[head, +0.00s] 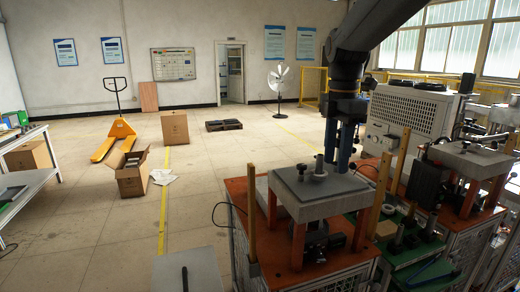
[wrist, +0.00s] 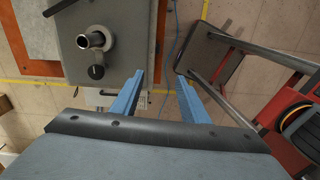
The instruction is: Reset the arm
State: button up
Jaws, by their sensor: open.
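My gripper (head: 338,160) hangs down from my dark arm in the head view, its blue fingers pointing at the floor. In the head view it overlaps the back edge of a grey press block (head: 322,190); the gap between them is hard to judge. In the wrist view my gripper (wrist: 160,78) shows two blue fingers set apart with nothing between them. The block (wrist: 115,25), with a round metal post (wrist: 92,41), lies left of the fingers there. Floor and a cable show between and beyond the fingertips.
The orange-topped workstation (head: 240,190) stands under the block. A second press block (head: 475,160) and a white machine (head: 405,115) stand to the right. A grey surface with a black rod (head: 185,280) is at the front. Open floor lies left, with cartons and a yellow pallet jack (head: 115,138).

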jog(key=s+f+m+b, duration=0.1)
jog(key=s+f+m, duration=0.8)
jog(key=f, duration=0.3)
jog(key=s+f+m+t+b, duration=0.1)
jog(key=s+f+m, duration=0.8)
jog(key=f+m, duration=0.3)
jog(key=shift+d, duration=0.1)
